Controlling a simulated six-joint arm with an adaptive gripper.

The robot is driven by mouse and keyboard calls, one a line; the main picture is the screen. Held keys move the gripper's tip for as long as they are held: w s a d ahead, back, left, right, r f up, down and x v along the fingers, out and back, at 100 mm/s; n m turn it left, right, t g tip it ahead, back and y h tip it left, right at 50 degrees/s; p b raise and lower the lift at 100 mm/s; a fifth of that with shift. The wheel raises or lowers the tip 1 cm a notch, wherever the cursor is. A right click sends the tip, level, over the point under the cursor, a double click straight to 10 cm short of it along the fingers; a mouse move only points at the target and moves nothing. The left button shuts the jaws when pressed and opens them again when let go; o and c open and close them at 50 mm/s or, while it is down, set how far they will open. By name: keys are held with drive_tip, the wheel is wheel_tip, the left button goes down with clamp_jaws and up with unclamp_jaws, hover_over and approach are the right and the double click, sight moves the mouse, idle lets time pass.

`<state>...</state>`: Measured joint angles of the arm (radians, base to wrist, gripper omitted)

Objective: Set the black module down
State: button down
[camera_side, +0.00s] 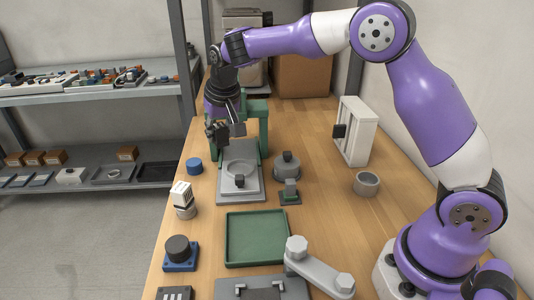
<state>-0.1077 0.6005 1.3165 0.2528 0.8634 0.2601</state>
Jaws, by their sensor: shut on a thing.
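My gripper (226,130) is shut at the end of the purple arm, above the back of the grey fixture (240,198) and in front of the green frame (262,125). A small dark thing, seemingly the black module (215,133), is at the gripper's left finger, held up off the table. Its outline blends with the dark fingers, so its exact shape and the grip on it are hard to see. The grey fixture has a round ring and a small dark knob near its front.
A blue cylinder (194,166), a white block on a round base (181,195) and a blue-based dark knob (179,250) stand left. A green tray (256,258) lies in front. Right are a dark round part (287,166), a grey ring (367,184) and a white box (357,130).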

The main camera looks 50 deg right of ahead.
drive_tip(key=w+a+n+y, duration=0.2)
drive_tip(key=w+a+n, duration=0.15)
drive_tip(key=a, duration=0.35)
drive_tip(key=shift+n, duration=0.35)
drive_tip(key=f, duration=0.4)
drive_tip(key=a+f, duration=0.1)
drive_tip(key=f, duration=0.1)
drive_tip(key=shift+f, duration=0.2)
drive_tip(key=shift+d+f, duration=0.1)
drive_tip(key=shift+f, duration=1.95)
drive_tip(key=shift+f, duration=0.1)
drive_tip(key=c, duration=0.6)
unclamp_jaws()
